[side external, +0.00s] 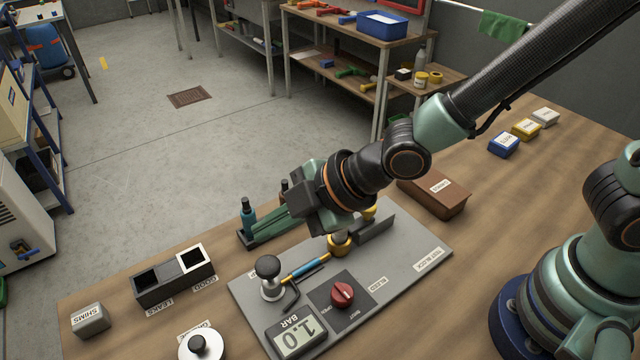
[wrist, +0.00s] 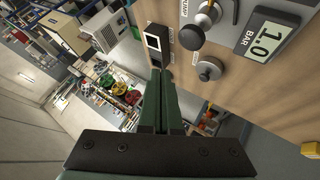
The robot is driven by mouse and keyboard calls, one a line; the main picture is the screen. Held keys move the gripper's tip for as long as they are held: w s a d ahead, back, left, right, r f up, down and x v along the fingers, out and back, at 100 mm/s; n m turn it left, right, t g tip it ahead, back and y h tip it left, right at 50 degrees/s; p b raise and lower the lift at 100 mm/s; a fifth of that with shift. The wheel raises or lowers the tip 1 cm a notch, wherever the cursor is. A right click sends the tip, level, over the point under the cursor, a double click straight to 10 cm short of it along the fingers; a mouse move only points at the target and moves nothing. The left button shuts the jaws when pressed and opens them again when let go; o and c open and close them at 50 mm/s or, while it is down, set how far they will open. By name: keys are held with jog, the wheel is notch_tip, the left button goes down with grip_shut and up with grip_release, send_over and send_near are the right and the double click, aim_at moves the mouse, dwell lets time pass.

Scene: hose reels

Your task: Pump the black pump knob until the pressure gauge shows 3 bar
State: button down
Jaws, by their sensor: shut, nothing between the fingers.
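The black pump knob (side external: 268,266) stands on a silver body at the left of the grey test plate (side external: 415,245). It also shows in the wrist view (wrist: 190,37). The pressure gauge (side external: 297,337) is at the plate's front edge and reads 1.0 BAR; the wrist view shows the same reading (wrist: 264,38). My gripper (wrist: 163,76) is shut and empty, with its green fingers pressed together.
A red dial (side external: 342,294) sits beside the gauge. A black two-slot box (side external: 172,283), a shims box (side external: 90,319) and a black-knobbed disc (side external: 200,346) are to the left. A brown box (side external: 432,193) lies at right.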

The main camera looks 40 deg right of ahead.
aim_at(271, 262)
jog(key=shift+f, duration=2.1)
jog(key=shift+f, duration=0.1)
dwell(0.4)
jog(key=shift+f, duration=0.3)
jog(key=shift+f, duration=1.3)
dwell(1.3)
jog(key=shift+r, duration=1.7)
jog(key=shift+r, duration=0.1)
jog(key=shift+r, duration=2.45)
